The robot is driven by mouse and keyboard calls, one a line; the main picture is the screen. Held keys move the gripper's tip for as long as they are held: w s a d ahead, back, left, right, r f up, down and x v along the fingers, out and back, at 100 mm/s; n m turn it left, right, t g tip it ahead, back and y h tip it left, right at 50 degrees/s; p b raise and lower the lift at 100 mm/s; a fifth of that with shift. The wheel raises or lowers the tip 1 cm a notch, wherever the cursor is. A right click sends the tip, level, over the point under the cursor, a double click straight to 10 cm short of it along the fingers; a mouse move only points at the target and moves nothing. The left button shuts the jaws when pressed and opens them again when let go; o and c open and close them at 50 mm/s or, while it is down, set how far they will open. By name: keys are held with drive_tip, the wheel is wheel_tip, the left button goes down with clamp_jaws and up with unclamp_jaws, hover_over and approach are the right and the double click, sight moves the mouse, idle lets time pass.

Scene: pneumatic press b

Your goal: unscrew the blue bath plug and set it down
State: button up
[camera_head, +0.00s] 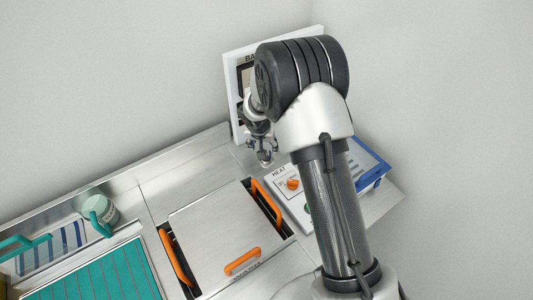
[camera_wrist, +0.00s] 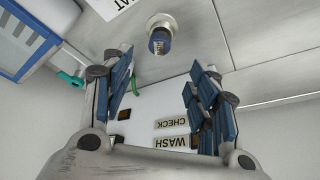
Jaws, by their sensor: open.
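The blue bath plug (camera_wrist: 160,42) shows in the wrist view as a small dark blue cylinder seated in a round metal fitting on the steel bench top. My gripper (camera_wrist: 162,66) is open, with its blue-padded fingers to the left and right. The plug lies just beyond the fingertips, roughly centred between them, and nothing is held. In the head view my gripper (camera_head: 262,148) hangs at the back of the bench, close above the fitting (camera_head: 265,160). My arm hides much of the area behind it, and the plug's blue is hard to make out there.
A white wall panel (camera_head: 231,80) stands behind my gripper; its WASH and CHECK labels (camera_wrist: 172,132) show in the wrist view. A steel lid with orange handles (camera_head: 210,235) lies in front. A HEAT control box (camera_head: 290,190) and a blue-edged tray (camera_head: 370,160) stand to the right.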

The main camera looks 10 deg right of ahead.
sight(267, 153)
drive_tip(key=b+x, duration=0.1)
drive_tip(key=x, duration=1)
drive_tip(key=c, duration=1.2)
drive_tip(key=shift+o, duration=0.2)
drive_tip(key=shift+s+r+n+p, duration=0.2)
drive_tip(key=shift+n+p, duration=0.2)
drive_tip(key=shift+p, duration=0.25)
drive_tip(key=shift+w+n+y+p, duration=0.1)
drive_tip(key=shift+n+y+p, duration=0.2)
drive_tip(key=shift+p, duration=0.1)
drive_tip(key=shift+f, duration=0.2)
